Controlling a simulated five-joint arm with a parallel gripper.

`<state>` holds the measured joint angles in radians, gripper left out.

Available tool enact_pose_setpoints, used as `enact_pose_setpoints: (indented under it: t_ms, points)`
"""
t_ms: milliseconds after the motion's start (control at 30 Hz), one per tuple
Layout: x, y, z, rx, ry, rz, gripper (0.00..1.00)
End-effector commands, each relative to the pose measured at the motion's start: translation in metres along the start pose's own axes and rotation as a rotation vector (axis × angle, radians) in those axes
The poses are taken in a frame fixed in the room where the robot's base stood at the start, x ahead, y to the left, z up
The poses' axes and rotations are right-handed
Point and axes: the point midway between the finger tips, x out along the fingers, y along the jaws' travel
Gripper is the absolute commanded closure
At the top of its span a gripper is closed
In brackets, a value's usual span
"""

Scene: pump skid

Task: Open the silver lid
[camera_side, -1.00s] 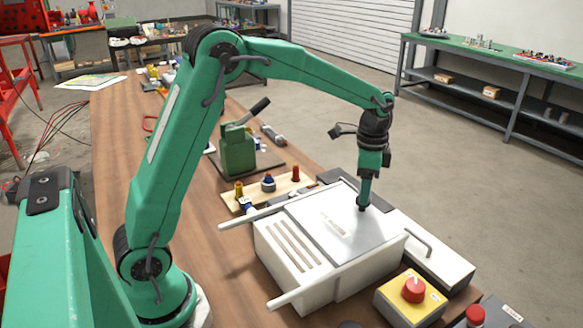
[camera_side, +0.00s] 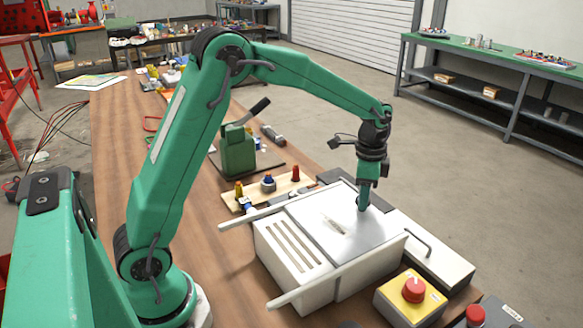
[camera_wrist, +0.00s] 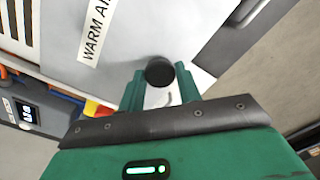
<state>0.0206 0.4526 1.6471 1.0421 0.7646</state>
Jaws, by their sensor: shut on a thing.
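The silver lid (camera_side: 352,241) lies flat and closed on the top of a white box (camera_side: 290,268). It shows in the wrist view (camera_wrist: 125,65) with a white label whose visible part reads "WARM A". A round black knob (camera_wrist: 160,71) stands near the lid's edge. My gripper (camera_wrist: 160,80) has its two green fingers shut on this knob, one on each side. In the side view my gripper (camera_side: 362,206) points down at the lid's far right part and hides the knob.
Two white rails (camera_side: 340,278) run along the box. A yellow box with a red knob (camera_side: 413,290) stands at the front right. A green hand pump (camera_side: 238,152) and a wooden board with small fittings (camera_side: 268,190) stand behind.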

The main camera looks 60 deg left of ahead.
Motion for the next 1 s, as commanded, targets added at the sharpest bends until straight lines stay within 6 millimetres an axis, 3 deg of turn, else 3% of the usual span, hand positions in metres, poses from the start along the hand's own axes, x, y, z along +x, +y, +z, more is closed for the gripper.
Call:
enact_pose_setpoints:
  t_ms: [467, 1000]
  points:
    - [-0.001, 0.022, 0.021, 0.001, 0.001, -0.001, 1.00]
    - [-0.001, 0.087, 0.087, 0.001, 0.002, -0.002, 1.00]
